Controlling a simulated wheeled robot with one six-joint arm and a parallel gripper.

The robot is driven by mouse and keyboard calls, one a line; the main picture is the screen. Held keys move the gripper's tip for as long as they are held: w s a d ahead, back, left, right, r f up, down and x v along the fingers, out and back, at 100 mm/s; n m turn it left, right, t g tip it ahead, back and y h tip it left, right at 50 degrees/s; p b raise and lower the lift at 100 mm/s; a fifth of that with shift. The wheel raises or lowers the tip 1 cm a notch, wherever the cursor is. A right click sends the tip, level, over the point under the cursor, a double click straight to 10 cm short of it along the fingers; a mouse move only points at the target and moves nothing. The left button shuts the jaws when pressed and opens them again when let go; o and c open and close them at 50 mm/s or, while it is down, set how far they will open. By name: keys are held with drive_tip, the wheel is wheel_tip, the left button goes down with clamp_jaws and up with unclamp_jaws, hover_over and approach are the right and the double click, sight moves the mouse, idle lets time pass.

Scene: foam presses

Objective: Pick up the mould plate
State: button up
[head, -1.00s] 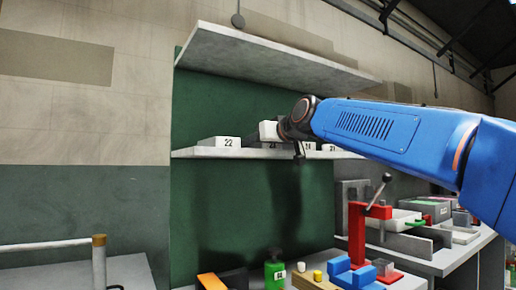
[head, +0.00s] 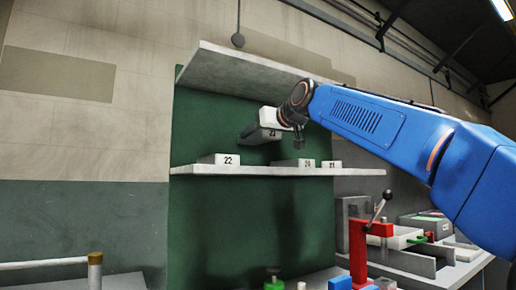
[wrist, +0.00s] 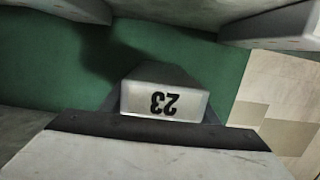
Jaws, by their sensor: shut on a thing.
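A grey mould plate (head: 258,134) with a white end marked 23 is held up in front of the green back panel, above the lower shelf (head: 270,170). My gripper (head: 272,122) is shut on it. In the wrist view the plate (wrist: 163,101) points away from me, its number upside down, between the dark fingers. The far part of the plate is partly hidden behind its labelled end. Similar plates rest on the lower shelf: one marked 22 (head: 219,159) at the left, and two more at the right whose numbers are hard to read.
A thick upper shelf (head: 255,75) juts out above the held plate. Below at the right stand a red lever press (head: 358,235) and a grey bench with boxes. A rail with a brass-coloured post (head: 95,262) is at the lower left. The green panel between the shelves is clear.

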drive_tip(key=shift+r, duration=1.6)
drive_tip(key=shift+s+d+r, duration=0.1)
drive_tip(key=shift+s, duration=0.15)
drive_tip(key=f+v, duration=0.3)
drive_tip(key=v, duration=1.6)
drive_tip(key=shift+s+d, duration=0.15)
drive_tip(key=shift+f, duration=0.1)
